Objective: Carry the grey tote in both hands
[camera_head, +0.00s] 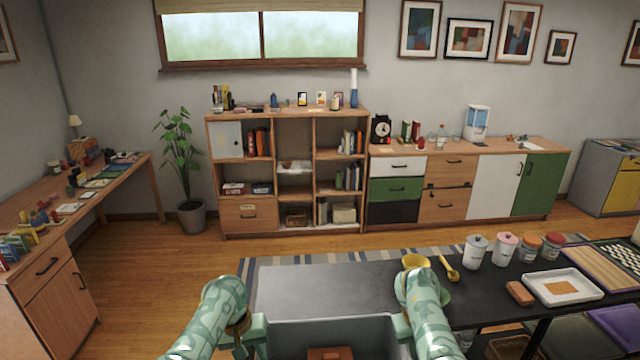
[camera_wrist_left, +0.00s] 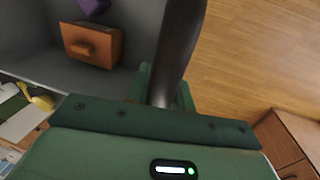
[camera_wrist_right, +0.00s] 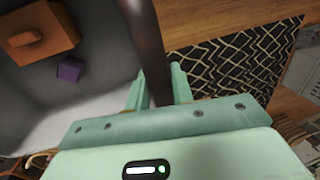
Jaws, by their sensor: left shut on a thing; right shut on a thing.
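The grey tote (camera_head: 335,332) is at the bottom middle of the head view, in front of my body; its near part is cut off. My left gripper (camera_head: 258,328) is at its left side and my right gripper (camera_head: 400,326) at its right side. In the left wrist view my fingers (camera_wrist_left: 160,100) are shut on the tote's dark rim or handle. In the right wrist view my fingers (camera_wrist_right: 158,95) are shut on the opposite one. Inside the tote lie an orange-brown box (camera_wrist_left: 92,45) and a small purple block (camera_wrist_right: 70,70). The tote's underside is hidden.
A dark table (camera_head: 480,297) just beyond bears a yellow bowl (camera_head: 415,261), a yellow spoon (camera_head: 449,269), several canisters (camera_head: 475,251) and a white tray (camera_head: 563,287). Its left part looks bare. A desk (camera_head: 80,200) stands left; open wooden floor (camera_head: 170,270) lies between.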

